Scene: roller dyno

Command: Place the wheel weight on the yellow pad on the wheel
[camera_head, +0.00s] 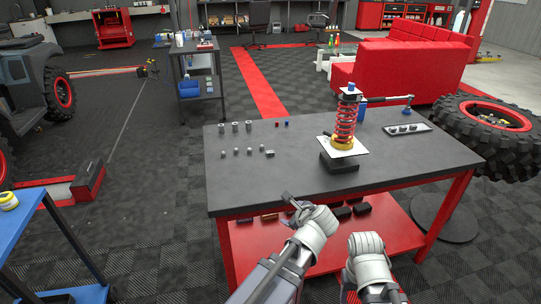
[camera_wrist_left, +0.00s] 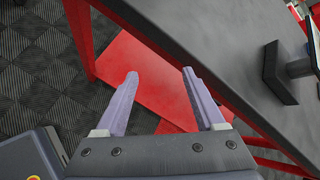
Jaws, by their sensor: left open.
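A big black tyre with a red rim, the wheel (camera_head: 459,119), lies flat at the right end of the workbench. Small yellowish bits show inside its rim, but I cannot make out a yellow pad. Several small grey pieces (camera_head: 236,153) stand in a row on the left half of the bench; I cannot tell whether one is the wheel weight. My left gripper (camera_head: 290,205) is at the bench's front edge. In the left wrist view its two fingers (camera_wrist_left: 160,76) are apart with nothing between them. My right forearm shows at bottom centre, its fingers hidden.
The dark workbench (camera_head: 410,165) has a red lower shelf (camera_head: 290,250) holding dark blocks. A blue cart (camera_head: 45,225) is at left. The bench's front left is clear.

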